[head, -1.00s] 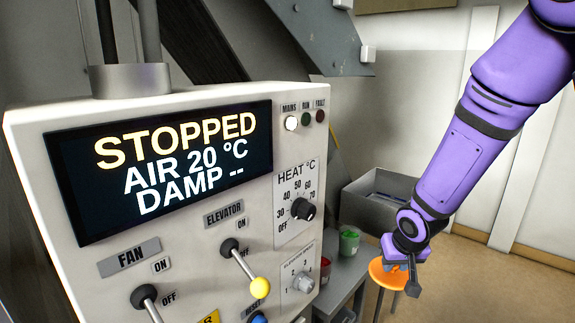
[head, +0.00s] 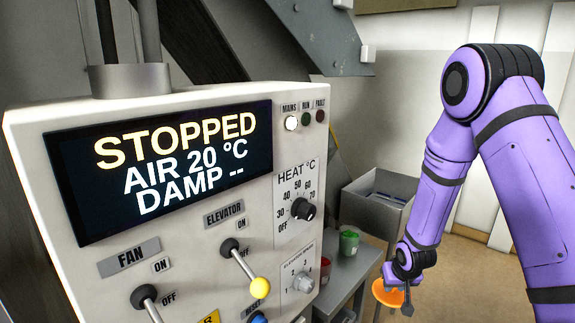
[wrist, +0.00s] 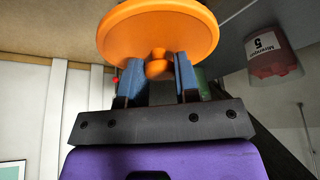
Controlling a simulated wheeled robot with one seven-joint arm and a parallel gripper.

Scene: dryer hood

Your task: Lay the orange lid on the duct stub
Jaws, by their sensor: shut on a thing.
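The orange lid (head: 386,297) hangs at the lower right of the head view, at the end of my purple arm. In the wrist view the lid (wrist: 157,28) is a round disc with a small knob. My gripper (wrist: 158,66) is shut on that knob between its blue fingertips. In the head view my gripper (head: 396,279) is small and partly hidden by its own wrist. The lid is in the air, beside the grey bench. I cannot make out the duct stub in either view.
A white control panel (head: 290,240) with levers fills the left. A grey bench (head: 350,268) carries a green container (head: 349,242) and a red one (head: 325,268). A grey open box (head: 372,212) stands behind. A labelled red container (wrist: 268,60) shows in the wrist view.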

